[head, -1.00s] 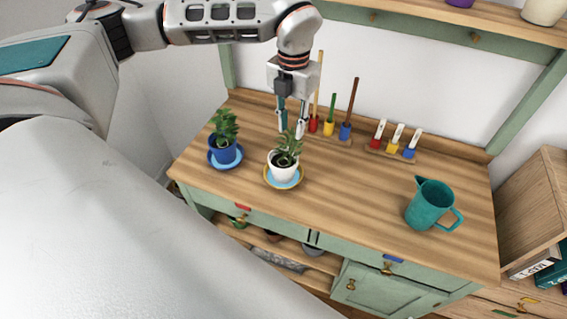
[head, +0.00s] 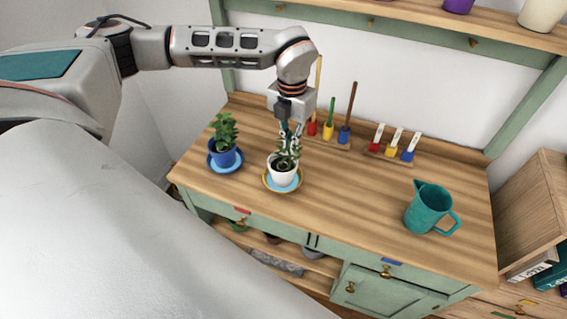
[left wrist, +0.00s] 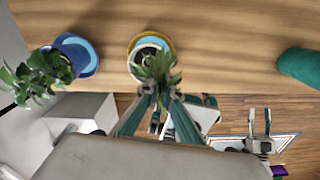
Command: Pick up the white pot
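The white pot (head: 283,176) stands upright with a green plant in it, on a yellow saucer with a light blue inside (head: 268,186). In the left wrist view the white pot (left wrist: 142,57) is partly hidden by its leaves. My left gripper (head: 290,141) points down over the plant. Its fingers are apart, with leaves between or beside the tips (left wrist: 160,95); they are above the pot's rim, and whether they touch leaves I cannot tell. What looks like my right gripper (left wrist: 259,122) shows in the left wrist view, empty, fingers apart, away from the pot.
A blue pot (head: 224,157) with a plant stands on a blue saucer to the left. A teal jug (head: 428,207) stands at the right. The counter between white pot and jug is clear.

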